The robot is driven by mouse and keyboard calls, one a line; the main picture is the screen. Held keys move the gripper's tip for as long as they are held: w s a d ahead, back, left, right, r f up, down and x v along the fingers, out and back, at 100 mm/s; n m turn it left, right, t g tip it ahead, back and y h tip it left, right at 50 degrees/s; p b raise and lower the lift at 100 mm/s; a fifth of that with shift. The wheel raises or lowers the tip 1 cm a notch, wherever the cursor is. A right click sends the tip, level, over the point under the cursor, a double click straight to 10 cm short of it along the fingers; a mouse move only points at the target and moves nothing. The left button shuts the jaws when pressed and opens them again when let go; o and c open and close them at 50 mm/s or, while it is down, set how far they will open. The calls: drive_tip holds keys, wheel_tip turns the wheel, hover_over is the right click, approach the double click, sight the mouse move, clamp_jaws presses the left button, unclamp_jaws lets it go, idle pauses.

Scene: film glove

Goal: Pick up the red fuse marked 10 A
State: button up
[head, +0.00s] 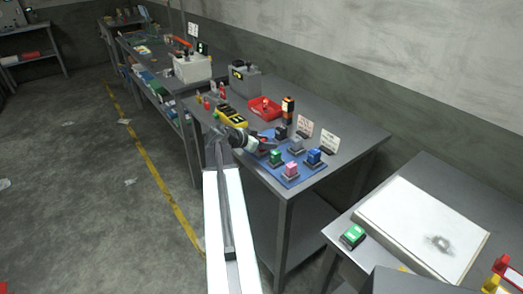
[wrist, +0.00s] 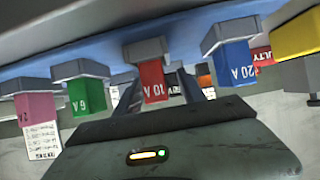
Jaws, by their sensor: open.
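The red fuse marked 10 A (wrist: 152,82) stands in a grey holder on the blue board, which shows at the top of the wrist view. My gripper (wrist: 161,88) is open, with one finger on each side of the red fuse in that picture. I cannot tell whether the fingers touch it. In the head view my gripper (head: 266,147) is over the left side of the blue board (head: 287,182) and mostly hides the red fuse.
A green fuse marked 6 A (wrist: 80,95) and a blue fuse marked 20 A (wrist: 233,65) flank the red one. A yellow device (head: 232,116) and red tray (head: 265,108) stand behind.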

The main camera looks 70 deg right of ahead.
clamp_jaws()
drive_tip(key=shift+r, duration=0.1)
wheel_tip(320, 180, up, 4)
drive_tip(key=p, duration=0.3)
drive_tip(key=shift+f+p, duration=0.25)
drive_tip(key=shift+p, duration=0.05)
drive_tip(key=shift+w+a+r, duration=0.2)
drive_tip(key=shift+a, duration=0.05)
drive_tip(key=w+a+p, duration=0.1)
drive_tip(key=w+a, duration=0.8)
drive_tip(key=a, duration=0.3)
drive_tip(key=shift+a+r, duration=0.25)
drive_tip(key=shift+r, duration=0.2)
